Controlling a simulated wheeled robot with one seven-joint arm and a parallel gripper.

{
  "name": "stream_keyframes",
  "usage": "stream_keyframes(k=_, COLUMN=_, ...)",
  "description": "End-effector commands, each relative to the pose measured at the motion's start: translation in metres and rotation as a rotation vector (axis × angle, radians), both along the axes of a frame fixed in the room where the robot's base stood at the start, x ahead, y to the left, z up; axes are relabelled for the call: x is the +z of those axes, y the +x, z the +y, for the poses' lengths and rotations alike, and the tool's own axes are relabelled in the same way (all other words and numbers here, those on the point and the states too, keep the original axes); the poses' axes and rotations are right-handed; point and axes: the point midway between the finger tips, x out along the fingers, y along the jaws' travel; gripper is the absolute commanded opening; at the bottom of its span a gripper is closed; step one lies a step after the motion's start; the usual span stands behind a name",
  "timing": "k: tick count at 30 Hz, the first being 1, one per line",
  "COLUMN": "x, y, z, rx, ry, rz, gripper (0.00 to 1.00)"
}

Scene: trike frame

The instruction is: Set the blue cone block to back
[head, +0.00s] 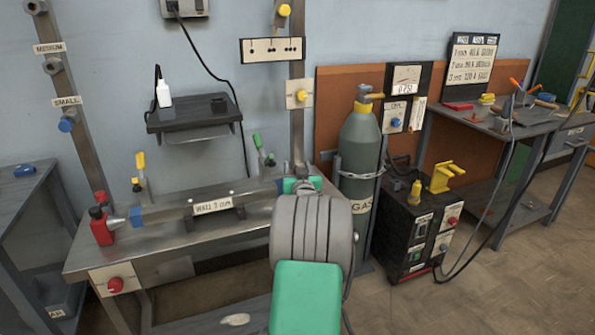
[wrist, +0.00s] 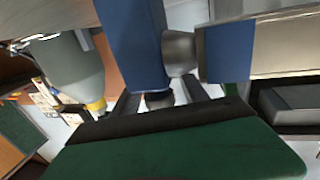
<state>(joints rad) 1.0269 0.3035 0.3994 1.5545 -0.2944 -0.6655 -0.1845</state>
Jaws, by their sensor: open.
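The blue cone block (wrist: 130,45) shows in the wrist view as a tall blue body with a grey cone (wrist: 180,52) on its side. The cone points at the blue end piece (wrist: 226,52) of the grey tube (wrist: 285,45); I cannot tell whether they touch. My gripper (wrist: 160,92) is open, its dark fingers on either side of a dark knob (wrist: 158,100) at the block's near end. Contact is not clear. In the head view my gripper (head: 300,185) is at the right end of the bench, and my arm hides the blue cone block.
A red block (head: 103,230) with a cone stands at the left end of the tube (head: 215,207), on the metal bench (head: 85,260). Green (head: 264,152) and yellow (head: 140,165) clamp handles stand up along it. A gas cylinder (head: 360,150) stands close to the right of my gripper.

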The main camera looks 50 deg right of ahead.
Motion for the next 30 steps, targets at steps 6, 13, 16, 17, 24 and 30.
stream_keyframes(k=6, x=0.0006, y=-0.0004, z=-0.001, rx=-0.001, ry=0.0, rz=0.0, gripper=0.51)
stream_keyframes(k=13, x=0.0005, y=-0.0009, z=-0.0011, rx=-0.002, ry=0.0, rz=0.0, gripper=0.32)
stream_keyframes(k=16, x=0.0005, y=-0.0009, z=-0.0011, rx=-0.002, ry=0.0, rz=0.0, gripper=0.24)
stream_keyframes(k=17, x=0.0005, y=-0.001, z=-0.0011, rx=-0.002, ry=0.0, rz=0.0, gripper=0.21)
stream_keyframes(k=24, x=0.0004, y=-0.001, z=-0.0011, rx=-0.002, ry=0.001, rz=0.001, gripper=0.02)
stream_keyframes(k=30, x=0.0003, y=-0.0011, z=-0.0011, rx=-0.002, ry=0.001, rz=0.001, gripper=0.0)
